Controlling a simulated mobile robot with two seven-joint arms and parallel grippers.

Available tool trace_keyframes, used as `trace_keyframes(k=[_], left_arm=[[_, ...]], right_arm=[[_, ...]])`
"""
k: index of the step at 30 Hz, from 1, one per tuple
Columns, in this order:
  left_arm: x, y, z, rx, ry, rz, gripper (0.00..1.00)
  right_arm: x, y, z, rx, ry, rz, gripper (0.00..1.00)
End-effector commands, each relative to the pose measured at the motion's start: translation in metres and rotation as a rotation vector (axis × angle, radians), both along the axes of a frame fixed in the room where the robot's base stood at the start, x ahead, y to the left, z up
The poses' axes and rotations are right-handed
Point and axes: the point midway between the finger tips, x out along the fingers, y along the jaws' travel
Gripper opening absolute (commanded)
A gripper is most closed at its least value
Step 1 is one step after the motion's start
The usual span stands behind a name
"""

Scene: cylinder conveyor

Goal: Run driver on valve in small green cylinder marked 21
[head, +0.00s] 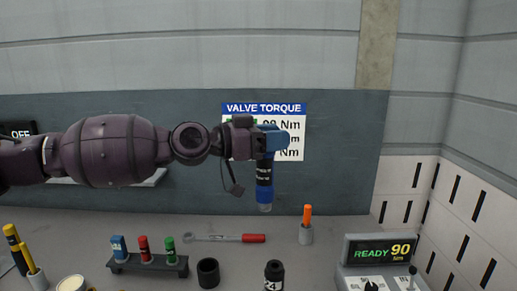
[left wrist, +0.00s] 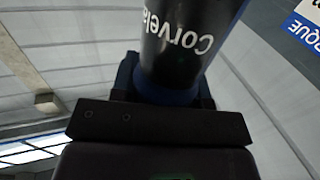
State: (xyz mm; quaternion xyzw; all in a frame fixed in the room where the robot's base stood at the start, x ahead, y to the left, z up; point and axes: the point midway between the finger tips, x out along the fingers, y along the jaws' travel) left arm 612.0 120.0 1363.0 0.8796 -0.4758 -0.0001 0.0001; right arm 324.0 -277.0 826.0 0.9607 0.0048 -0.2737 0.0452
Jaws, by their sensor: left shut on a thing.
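My left gripper (head: 266,138) reaches in from the left and is shut on the driver (head: 264,174). The driver has a blue upper part, a black body with white lettering, a blue collar and a pale tip pointing down. It hangs upright above the bench, touching nothing below. In the left wrist view the driver's dark body (left wrist: 180,45) rises from the jaws with white lettering. I cannot make out a green cylinder marked 21 or its valve; the only green item is a small piece (head: 170,246) in a rack. My right gripper is not in view.
A dark rack (head: 148,266) holds blue, red and green pieces. A controller (head: 384,252) at right reads READY 90. A torque sign (head: 264,107) hangs behind.

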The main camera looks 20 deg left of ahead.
Motion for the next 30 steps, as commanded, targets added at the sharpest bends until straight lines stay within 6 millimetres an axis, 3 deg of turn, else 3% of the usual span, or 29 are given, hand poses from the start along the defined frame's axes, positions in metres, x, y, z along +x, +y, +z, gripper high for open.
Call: trace_keyframes(k=[21, 30], left_arm=[[-0.053, -0.043, 0.035, -0.009, -0.001, -0.333, 0.00], [-0.084, -0.045, 0.029, -0.007, 0.000, -0.504, 0.00]], right_arm=[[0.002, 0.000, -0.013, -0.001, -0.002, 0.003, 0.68], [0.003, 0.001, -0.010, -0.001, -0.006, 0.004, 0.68]])
